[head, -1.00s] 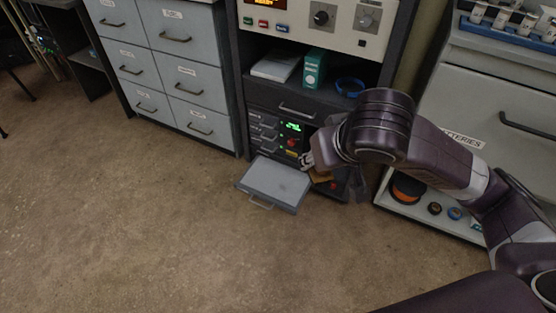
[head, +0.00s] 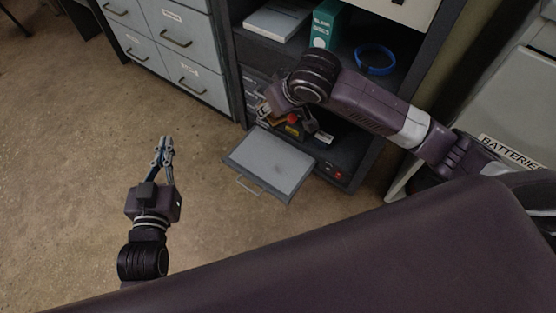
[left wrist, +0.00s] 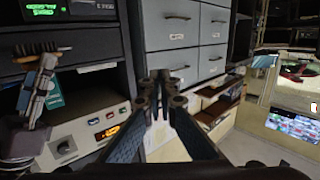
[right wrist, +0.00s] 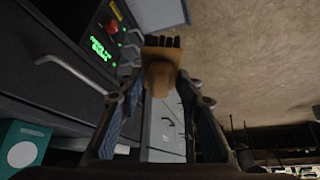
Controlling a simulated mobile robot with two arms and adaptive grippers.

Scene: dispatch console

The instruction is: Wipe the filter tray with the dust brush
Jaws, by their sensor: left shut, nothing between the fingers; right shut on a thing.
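The filter tray (head: 270,163) is a flat pale-grey panel with a front handle, pulled out low from the dark rack. It seems to be the pale shape at the top of the right wrist view (right wrist: 160,13). My right gripper (head: 266,112) is shut on the dust brush, a tan block with dark bristles (right wrist: 160,68), at the tray's rack-side end. Whether the bristles touch the tray I cannot tell. The brush also shows in the left wrist view (left wrist: 46,62). My left gripper (head: 163,150) is shut and empty, left of the tray above the floor.
The dark rack (head: 240,75) holds a teal box (head: 324,25) and a blue ring (head: 375,60) on its shelf. Grey drawers (head: 185,72) stand to the left. A red button (head: 292,118) is close to my right gripper. Open floor lies left of the tray.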

